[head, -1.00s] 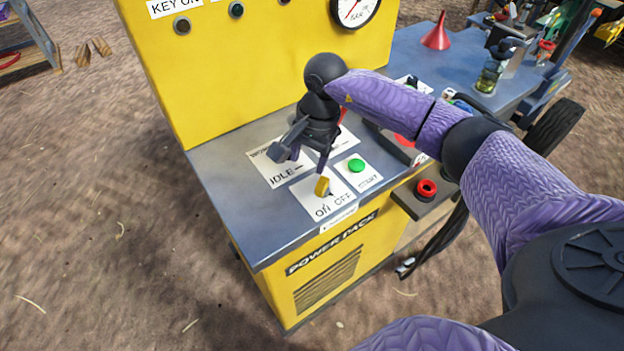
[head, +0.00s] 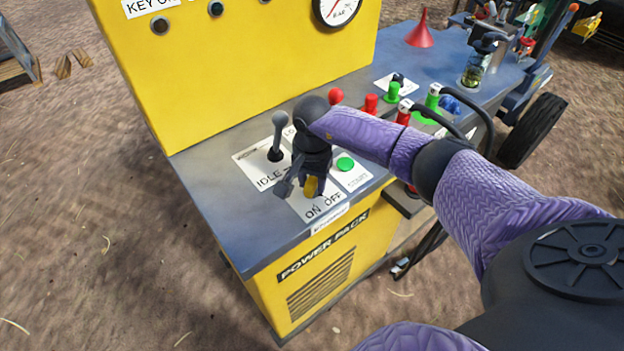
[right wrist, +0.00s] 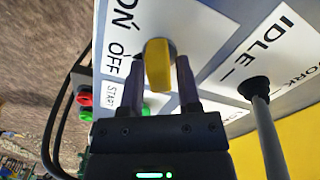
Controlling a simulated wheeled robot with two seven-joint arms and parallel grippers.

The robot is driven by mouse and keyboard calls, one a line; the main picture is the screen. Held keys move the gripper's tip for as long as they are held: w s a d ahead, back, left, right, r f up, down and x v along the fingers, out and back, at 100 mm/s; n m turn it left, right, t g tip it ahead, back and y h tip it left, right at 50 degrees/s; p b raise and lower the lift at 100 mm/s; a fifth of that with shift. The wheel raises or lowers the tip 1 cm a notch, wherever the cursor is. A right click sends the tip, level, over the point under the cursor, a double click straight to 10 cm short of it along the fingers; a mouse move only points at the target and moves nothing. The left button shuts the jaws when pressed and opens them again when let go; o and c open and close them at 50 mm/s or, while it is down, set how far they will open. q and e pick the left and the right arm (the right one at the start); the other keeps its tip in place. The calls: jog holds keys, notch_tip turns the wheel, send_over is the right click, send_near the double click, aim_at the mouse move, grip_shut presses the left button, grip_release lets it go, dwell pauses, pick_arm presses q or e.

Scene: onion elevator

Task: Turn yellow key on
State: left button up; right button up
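The yellow key (head: 311,186) stands on the white ON/OFF plate (head: 322,208) at the front of the power pack's grey top. It also shows in the right wrist view (right wrist: 158,62), between the two fingers. My right gripper (head: 308,188) is over the plate with its fingers on either side of the key. In the right wrist view the right gripper (right wrist: 183,80) is open, and a gap shows beside the key at the fingers. My left gripper is not in view.
The grey idle lever (head: 278,135) stands just left of my right gripper. The green start button (head: 345,164) is close on the right. Red and green hose couplings (head: 393,92) stand farther right. A yellow panel (head: 230,80) rises behind.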

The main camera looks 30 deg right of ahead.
grip_shut()
jog(key=shift+m, duration=0.3)
jog(key=m, duration=0.4)
jog(key=shift+s+m, duration=0.1)
jog(key=shift+m, duration=0.3)
jog(key=m+p, duration=0.1)
jog(key=m, duration=0.5)
jog(key=shift+s, duration=0.15)
jog(key=shift+m+p, duration=0.3)
jog(key=shift+o, duration=1.8)
grip_release()
